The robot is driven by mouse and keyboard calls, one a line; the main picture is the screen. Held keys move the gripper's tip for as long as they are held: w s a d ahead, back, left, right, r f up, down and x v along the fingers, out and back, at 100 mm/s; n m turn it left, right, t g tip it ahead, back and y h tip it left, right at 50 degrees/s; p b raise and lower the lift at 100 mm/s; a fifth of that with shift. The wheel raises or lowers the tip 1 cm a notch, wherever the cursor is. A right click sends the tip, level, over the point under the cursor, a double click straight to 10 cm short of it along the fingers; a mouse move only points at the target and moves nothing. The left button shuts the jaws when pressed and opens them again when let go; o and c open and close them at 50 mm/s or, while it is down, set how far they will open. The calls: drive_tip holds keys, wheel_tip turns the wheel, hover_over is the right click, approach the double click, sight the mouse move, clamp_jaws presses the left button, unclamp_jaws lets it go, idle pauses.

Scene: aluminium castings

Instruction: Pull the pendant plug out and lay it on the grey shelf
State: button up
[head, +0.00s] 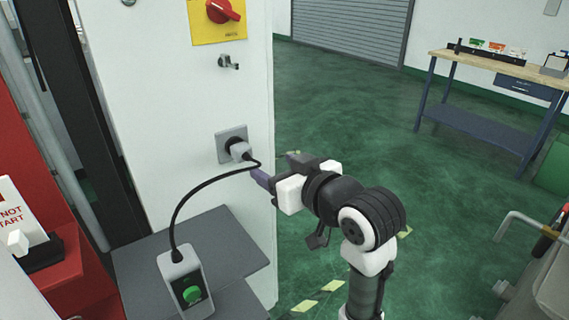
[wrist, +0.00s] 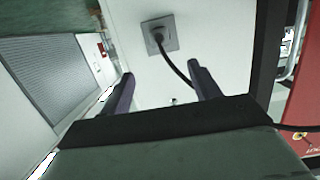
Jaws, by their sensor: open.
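In the wrist view the plug (wrist: 159,36) sits in the socket (wrist: 172,46), beyond and between my fingertips. My gripper (head: 259,176) is open and empty, just to the right of and below the plug, apart from it. Its two dark fingers show in the wrist view (wrist: 160,74). The grey shelf (head: 232,236) is below the socket. The cable arches down to the pendant (head: 186,284), a pale box with a green button, at the shelf.
A red rotary switch (head: 222,11) on a yellow plate and a small metal handle (head: 229,63) are above the socket. A red machine part (head: 75,275) stands at left. A workbench (head: 497,66) is far right. Green floor right of the cabinet is largely clear.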

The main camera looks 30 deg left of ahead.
sight(245, 151)
drive_tip(key=p+x, duration=0.2)
drive_tip(key=x, duration=1.1)
drive_tip(key=shift+a, duration=0.3)
drive_tip(key=shift+c, duration=0.4)
drive_tip(key=c, duration=1.2)
